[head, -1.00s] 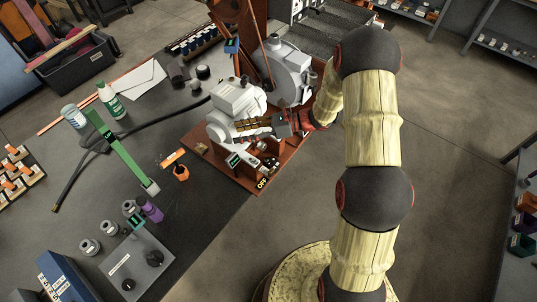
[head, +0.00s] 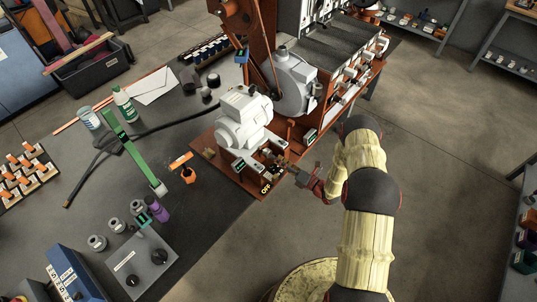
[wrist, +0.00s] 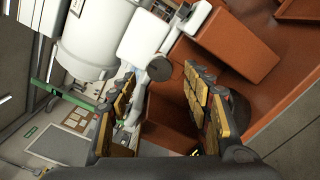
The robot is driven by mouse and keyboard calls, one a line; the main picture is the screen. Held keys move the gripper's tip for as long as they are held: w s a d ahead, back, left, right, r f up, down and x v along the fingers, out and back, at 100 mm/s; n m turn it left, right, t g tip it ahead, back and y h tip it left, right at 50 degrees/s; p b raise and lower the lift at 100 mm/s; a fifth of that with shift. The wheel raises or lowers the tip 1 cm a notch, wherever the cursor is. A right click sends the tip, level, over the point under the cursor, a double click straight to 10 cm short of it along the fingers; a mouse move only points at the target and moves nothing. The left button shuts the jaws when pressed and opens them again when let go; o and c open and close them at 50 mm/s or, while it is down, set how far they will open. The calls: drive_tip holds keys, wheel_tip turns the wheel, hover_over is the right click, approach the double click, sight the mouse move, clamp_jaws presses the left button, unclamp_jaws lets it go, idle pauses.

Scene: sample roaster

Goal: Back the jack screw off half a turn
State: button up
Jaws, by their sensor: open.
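My gripper (head: 286,168) is open at the right edge of the red-brown base plate (head: 232,176), just beyond the pale grey motor (head: 243,118). In the wrist view its two gold-padded fingers (wrist: 160,100) are spread with nothing gripped. A round dark disc (wrist: 160,68), possibly the jack screw's head, shows between and beyond the fingertips, against a white part. The motor (wrist: 95,40) fills the upper left there. I cannot make out the screw itself in the head view, where the gripper and small fittings crowd together.
A black "OFF" label (head: 265,188) sits on the plate's front corner.

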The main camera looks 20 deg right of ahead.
sight(270, 155)
drive_tip(key=x, duration=0.6)
drive_tip(key=shift+c, duration=1.1)
drive_tip(key=c, duration=0.9)
drive_tip(key=shift+c, duration=0.2)
drive_tip(key=shift+f+n+b, duration=0.1)
drive_tip(key=shift+n+b, duration=0.3)
drive_tip(key=shift+b, duration=0.05)
